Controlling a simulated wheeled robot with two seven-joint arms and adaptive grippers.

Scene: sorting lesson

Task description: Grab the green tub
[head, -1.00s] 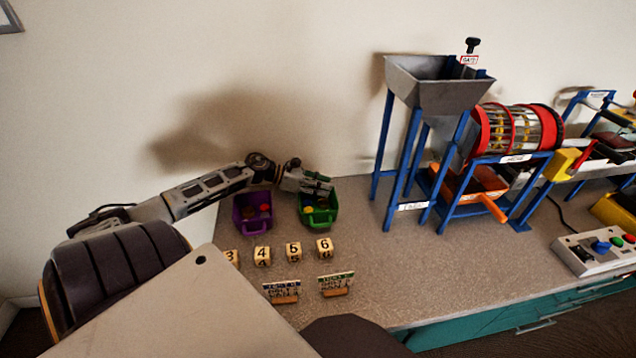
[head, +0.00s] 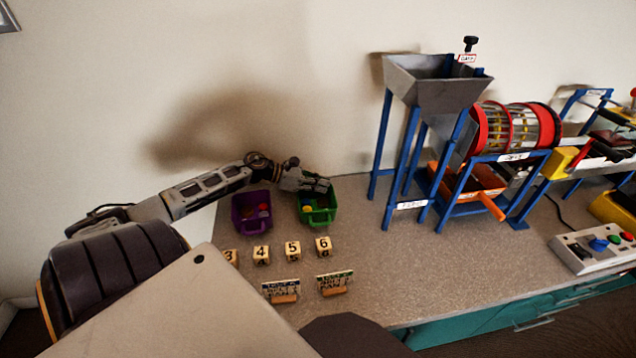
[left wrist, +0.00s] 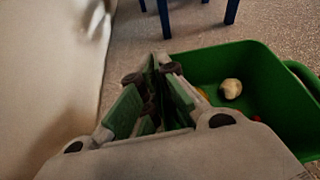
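The green tub (head: 329,216) stands on the bench near the wall, with a few small coloured pieces inside. The left wrist view shows the tub (left wrist: 262,62) at right, with a pale ball (left wrist: 231,89) in it. My left gripper (head: 322,185) is at the tub's far side, by the wall. In the left wrist view the gripper's (left wrist: 153,70) fingers are close together, with a thin dark green part between the tips at the tub's edge. The fingers hide most of the place they hold. My right gripper is not in view.
A purple tub (head: 240,221) stands just left of the green one. Number blocks (head: 292,249) and small sign cards (head: 334,284) are in front. A grey hopper (head: 432,88) on blue legs stands to the right. The bench between is clear.

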